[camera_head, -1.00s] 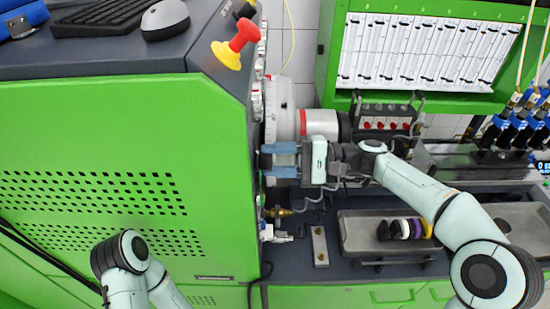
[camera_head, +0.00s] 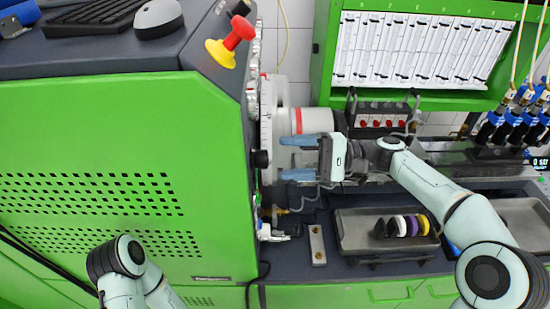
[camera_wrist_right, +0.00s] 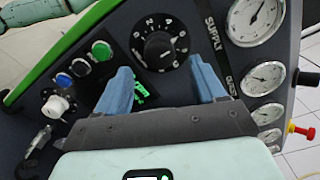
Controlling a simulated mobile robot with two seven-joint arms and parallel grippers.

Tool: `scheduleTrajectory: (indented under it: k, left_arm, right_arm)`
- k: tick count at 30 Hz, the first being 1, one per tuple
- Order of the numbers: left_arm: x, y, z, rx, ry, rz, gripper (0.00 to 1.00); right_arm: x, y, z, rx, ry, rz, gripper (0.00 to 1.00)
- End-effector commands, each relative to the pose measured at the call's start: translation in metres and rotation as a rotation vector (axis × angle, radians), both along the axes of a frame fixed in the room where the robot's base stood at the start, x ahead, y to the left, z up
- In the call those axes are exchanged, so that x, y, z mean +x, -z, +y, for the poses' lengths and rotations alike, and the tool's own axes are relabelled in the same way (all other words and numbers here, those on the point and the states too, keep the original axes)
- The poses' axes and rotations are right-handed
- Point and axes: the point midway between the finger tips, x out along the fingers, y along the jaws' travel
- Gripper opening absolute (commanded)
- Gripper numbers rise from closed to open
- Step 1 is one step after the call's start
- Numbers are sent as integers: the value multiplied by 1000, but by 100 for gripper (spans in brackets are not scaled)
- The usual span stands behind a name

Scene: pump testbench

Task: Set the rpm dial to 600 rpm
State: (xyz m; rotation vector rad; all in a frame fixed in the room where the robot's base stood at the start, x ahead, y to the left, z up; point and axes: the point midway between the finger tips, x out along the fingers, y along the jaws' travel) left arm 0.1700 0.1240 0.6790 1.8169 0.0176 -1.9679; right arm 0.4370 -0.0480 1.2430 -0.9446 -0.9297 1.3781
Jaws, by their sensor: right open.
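The rpm dial (camera_wrist_right: 158,47) is a round black knob inside a numbered white scale on the dark panel in the right wrist view. In the head view what looks like the same knob (camera_head: 260,158) juts from the panel edge. I cannot read its setting for certain. My right gripper (camera_head: 283,158) is open and empty, its blue fingers pointing at the knob with a gap between. In the right wrist view the gripper (camera_wrist_right: 161,72) has its fingers on either side of the line to the dial. My left gripper is out of view.
Pressure gauges (camera_wrist_right: 255,20) line the panel right of the dial in the right wrist view. Coloured buttons (camera_wrist_right: 101,50) and a white knob (camera_wrist_right: 56,106) lie to its left. A red and yellow emergency stop (camera_head: 231,44) sits above. A metal tray (camera_head: 355,235) with coloured rings stands below.

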Motion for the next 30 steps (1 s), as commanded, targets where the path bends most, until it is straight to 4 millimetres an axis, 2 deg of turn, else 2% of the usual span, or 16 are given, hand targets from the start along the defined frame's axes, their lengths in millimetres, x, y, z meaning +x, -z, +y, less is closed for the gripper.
scheduleTrajectory:
  k: [1, 6, 12, 18, 30]
  left_arm:
    - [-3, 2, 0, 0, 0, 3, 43]
    - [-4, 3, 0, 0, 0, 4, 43]
    - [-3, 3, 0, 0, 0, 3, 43]
    - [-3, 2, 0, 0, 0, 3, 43]
    - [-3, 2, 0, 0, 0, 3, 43]
  right_arm:
    - [1, 2, -14, -1, 6, 0, 70]
    - [1, 0, -50, 0, 5, 0, 70]
    - [1, -1, -78, 0, 2, 0, 70]
    - [0, -1, -86, 0, 0, 0, 70]
    - [0, -2, -86, 0, 0, 0, 70]
